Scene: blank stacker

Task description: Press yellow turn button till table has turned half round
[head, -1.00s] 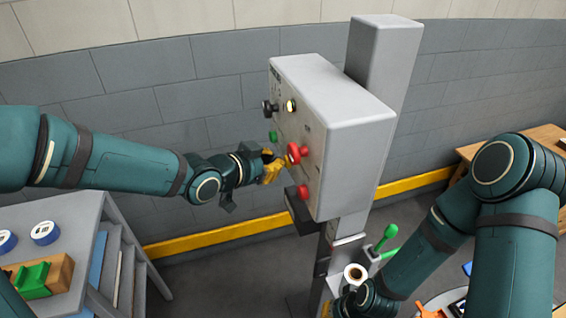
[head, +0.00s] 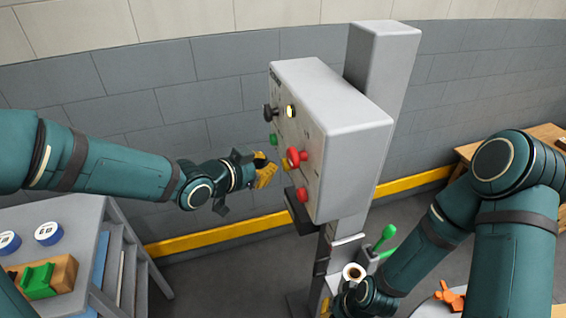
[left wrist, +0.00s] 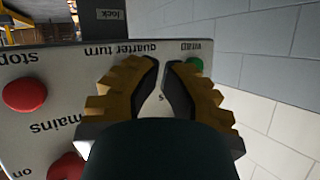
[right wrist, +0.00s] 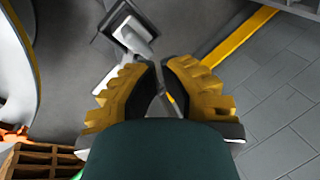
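The turn button shows as a small yellow patch (head: 286,166) on the face of the grey control box (head: 345,125) in the head view, partly masked by the red knob beside it. My left gripper (head: 268,171) is just left of that face, apart from it, fingers pointing at it. In the left wrist view its fingertips (left wrist: 161,66) are together with nothing between them, below the upside-down label "quarter turn"; the yellow button is hidden there. My right gripper (right wrist: 160,68) has its fingertips together and empty, low beside the post. The turning table is not clearly seen.
The box also bears a red mushroom knob (head: 296,158), a lower red button (head: 302,194), a green button (head: 273,139), a black knob (head: 269,112) and a lit lamp (head: 291,111). A grey stand (head: 80,215) is at left. A green-handled tool (head: 384,238) is by the post.

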